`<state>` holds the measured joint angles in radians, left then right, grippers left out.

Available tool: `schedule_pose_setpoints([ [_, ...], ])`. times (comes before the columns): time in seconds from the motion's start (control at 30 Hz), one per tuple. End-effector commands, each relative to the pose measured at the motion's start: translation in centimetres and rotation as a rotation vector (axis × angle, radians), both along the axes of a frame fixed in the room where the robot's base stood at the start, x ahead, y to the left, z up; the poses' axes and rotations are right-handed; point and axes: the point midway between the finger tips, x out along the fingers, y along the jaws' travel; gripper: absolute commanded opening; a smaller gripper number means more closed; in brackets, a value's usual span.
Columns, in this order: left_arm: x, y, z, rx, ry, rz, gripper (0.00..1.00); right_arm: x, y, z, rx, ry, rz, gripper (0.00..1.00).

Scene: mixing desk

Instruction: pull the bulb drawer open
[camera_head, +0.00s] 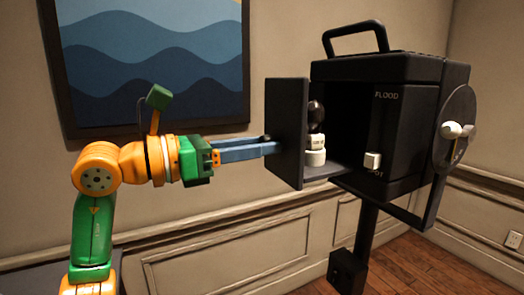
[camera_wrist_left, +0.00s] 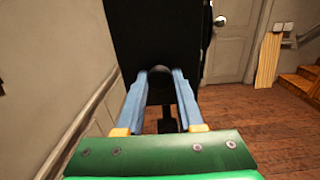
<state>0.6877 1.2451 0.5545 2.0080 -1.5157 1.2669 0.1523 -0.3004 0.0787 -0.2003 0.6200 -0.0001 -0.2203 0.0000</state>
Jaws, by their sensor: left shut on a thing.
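The bulb drawer has a tall black front panel (camera_head: 285,130) and stands out from the left side of the black lamp housing (camera_head: 407,130). A dark bulb with a white base (camera_head: 316,142) stands upright in the gap behind the panel. My left gripper (camera_head: 270,147) reaches in from the left, its blue fingers shut on the drawer's dark knob (camera_wrist_left: 159,73). The panel (camera_wrist_left: 155,35) fills the upper middle of the left wrist view. My right gripper is not in view.
The housing has a top handle (camera_head: 354,36), a white slider knob (camera_head: 373,161) on its front and a round side plate (camera_head: 455,115) with a white knob. It stands on a black post (camera_head: 366,230). A framed wave picture (camera_head: 150,60) hangs behind my arm. Wooden floor shows at right.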

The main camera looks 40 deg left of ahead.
Motion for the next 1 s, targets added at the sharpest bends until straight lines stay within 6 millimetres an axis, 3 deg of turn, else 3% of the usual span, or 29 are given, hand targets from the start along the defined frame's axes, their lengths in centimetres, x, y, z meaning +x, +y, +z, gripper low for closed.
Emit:
schedule_pose_setpoints([
  [0.2, 0.0, 0.0, 0.0, 0.0, 0.002, -0.001, 0.0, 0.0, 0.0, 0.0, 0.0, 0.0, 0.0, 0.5],
  [0.23, 0.0, 0.0, 0.0, 0.0, 0.002, -0.001, 0.39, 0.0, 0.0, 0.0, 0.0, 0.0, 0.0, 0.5],
  [0.33, 0.0, 0.0, 0.0, -0.001, 0.001, -0.001, 0.66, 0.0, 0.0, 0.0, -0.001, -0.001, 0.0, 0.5],
  [0.67, -0.4, 0.2, -0.2, -0.001, -0.002, 0.003, 0.66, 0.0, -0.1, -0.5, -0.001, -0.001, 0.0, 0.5],
  [0.83, -3.6, 1.6, -0.6, -0.001, -0.004, 0.005, 0.66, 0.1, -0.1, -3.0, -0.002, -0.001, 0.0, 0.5],
  [1.0, -6.1, 2.6, -0.3, -0.001, -0.001, 0.002, 0.66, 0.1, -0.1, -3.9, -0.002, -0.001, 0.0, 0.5],
])
